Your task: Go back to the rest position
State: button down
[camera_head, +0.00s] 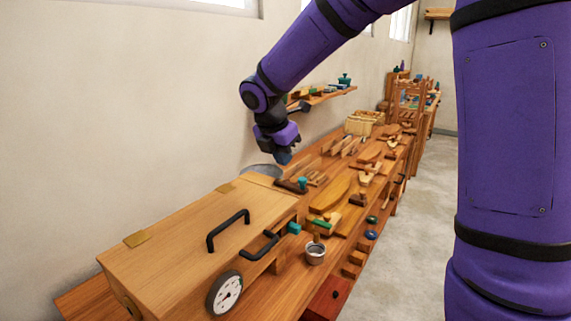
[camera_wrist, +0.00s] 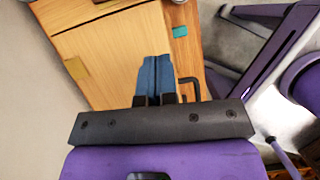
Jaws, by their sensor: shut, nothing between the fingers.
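My gripper (camera_head: 284,157) is in the middle of the head view, at the end of the purple arm, above the far end of the wooden chest. Its blue fingers are together and empty. In the wrist view the shut gripper (camera_wrist: 155,62) points towards the wooden chest (camera_wrist: 105,45), apart from it as far as I can tell. The chest (camera_head: 180,235) has a lid with a black handle (camera_head: 228,230), brass hinges and a round dial (camera_head: 225,292) on its front side. The lid looks shut.
A long wooden bench (camera_head: 290,285) runs away along the wall, crowded with wooden pieces and tools. A metal cup (camera_head: 315,253) stands near the chest. A wall shelf (camera_head: 325,95) hangs behind my gripper. The grey floor (camera_head: 428,190) right of the bench is clear.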

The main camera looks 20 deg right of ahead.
jog(key=shift+r, duration=0.1)
dwell(0.4)
jog(key=s+d+r+m+t+y, duration=0.1)
jog(key=s+d+r+m+y, duration=0.1)
jog(key=s+m, duration=1)
jog(key=s+d+r+m+t+y, duration=0.1)
jog(key=s+r+m, duration=0.4)
jog(key=s+m, duration=0.6)
jog(key=s+d+t, duration=0.1)
jog(key=s, duration=0.6)
jog(key=shift+s+m+y, duration=0.15)
jog(key=shift+m+y, duration=0.25)
